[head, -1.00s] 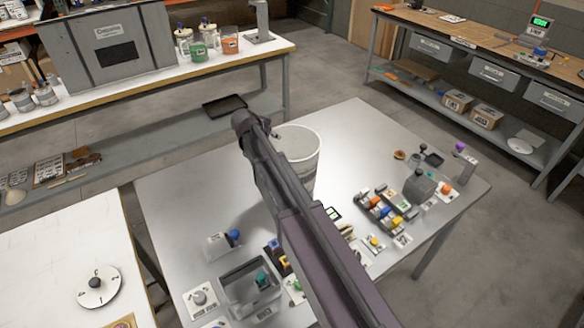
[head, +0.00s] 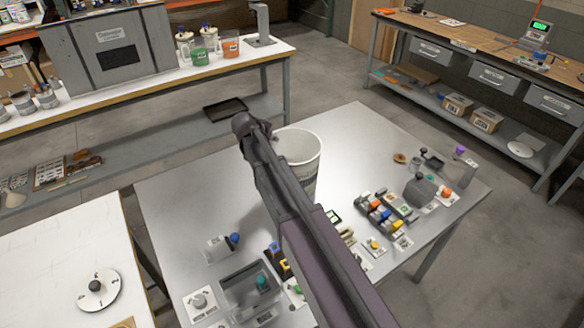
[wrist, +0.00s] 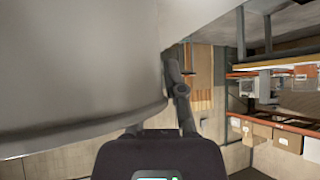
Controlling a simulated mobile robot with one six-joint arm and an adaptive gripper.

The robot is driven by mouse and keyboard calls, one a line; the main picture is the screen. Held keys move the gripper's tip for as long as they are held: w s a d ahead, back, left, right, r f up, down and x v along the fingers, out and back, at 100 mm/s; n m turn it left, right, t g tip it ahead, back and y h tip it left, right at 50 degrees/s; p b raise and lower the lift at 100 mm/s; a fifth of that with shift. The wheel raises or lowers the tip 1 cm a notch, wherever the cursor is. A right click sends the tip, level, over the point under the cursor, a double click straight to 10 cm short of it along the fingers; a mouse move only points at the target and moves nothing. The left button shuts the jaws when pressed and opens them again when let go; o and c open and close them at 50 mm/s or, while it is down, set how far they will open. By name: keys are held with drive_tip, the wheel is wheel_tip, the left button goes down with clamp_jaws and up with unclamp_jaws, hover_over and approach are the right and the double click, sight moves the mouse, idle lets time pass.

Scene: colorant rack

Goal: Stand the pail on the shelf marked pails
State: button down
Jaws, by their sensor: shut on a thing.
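The pail (head: 306,158) is white and open at the top. In the head view it shows upright behind my arm, over the far part of the grey metal table; whether it touches the table I cannot tell. In the wrist view its pale wall (wrist: 75,75) fills the upper left. My gripper (wrist: 172,72) is shut on the pail at its edge. One dark finger shows beside the wall; the other is hidden. In the head view my arm covers the gripper. I can read no shelf label for pails in any view.
The grey metal table (head: 180,190) holds a caddy of coloured items (head: 385,212), a grey bin (head: 250,290) and small bottles. The left bench has a lower shelf (head: 150,140) with a black tray. The right bench's lower shelf (head: 415,92) holds boxes. Orange racking (wrist: 275,125) shows in the wrist view.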

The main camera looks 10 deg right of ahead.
drive_tip(key=shift+r, duration=0.1)
wheel_tip(320, 180, up, 10)
drive_tip(key=p, duration=1)
idle(0.9)
